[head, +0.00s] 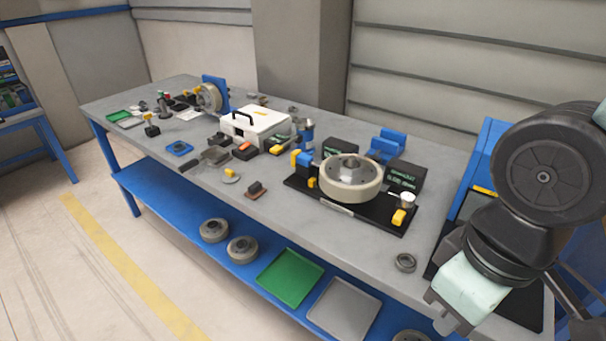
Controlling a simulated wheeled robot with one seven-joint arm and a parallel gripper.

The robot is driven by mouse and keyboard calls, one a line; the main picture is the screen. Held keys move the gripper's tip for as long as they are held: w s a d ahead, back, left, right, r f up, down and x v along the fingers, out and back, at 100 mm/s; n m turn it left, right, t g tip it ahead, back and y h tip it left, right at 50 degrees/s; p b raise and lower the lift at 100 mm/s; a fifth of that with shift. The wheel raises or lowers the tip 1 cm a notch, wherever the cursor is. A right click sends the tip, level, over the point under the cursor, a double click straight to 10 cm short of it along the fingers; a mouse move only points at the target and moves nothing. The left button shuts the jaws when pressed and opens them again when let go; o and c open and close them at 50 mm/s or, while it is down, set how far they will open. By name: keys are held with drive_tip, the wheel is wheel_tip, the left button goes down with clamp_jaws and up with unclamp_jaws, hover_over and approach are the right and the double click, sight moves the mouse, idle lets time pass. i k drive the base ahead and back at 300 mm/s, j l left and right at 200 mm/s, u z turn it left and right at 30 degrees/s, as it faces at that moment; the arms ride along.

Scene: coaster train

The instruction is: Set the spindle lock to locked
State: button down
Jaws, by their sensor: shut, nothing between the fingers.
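A pale wheel (349,180) with a grey hub lies flat on a black-based fixture (330,207) on the workbench. A yellow handle (399,216) stands at the fixture's right front corner, below a white round knob (407,198). Yellow and blue parts (300,160) stand at its left end. I cannot tell which of these parts is the spindle lock, or its setting. My gripper (445,308) is at the lower right, apart from the fixture, in front of the bench's right end. It points down-left and holds nothing; its fingertips are small and partly hidden.
The grey workbench (215,188) carries a white case (255,127), a blue stand with an upright wheel (209,97), dark display boxes (404,177) and small parts. A grey ring (405,262) lies near the front edge. The blue lower shelf (180,205) holds trays and wheels.

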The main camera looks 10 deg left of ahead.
sight(312, 182)
drive_tip(key=i+j, duration=0.6)
drive_tip(key=i+u, duration=0.1)
drive_tip(key=i, duration=0.35)
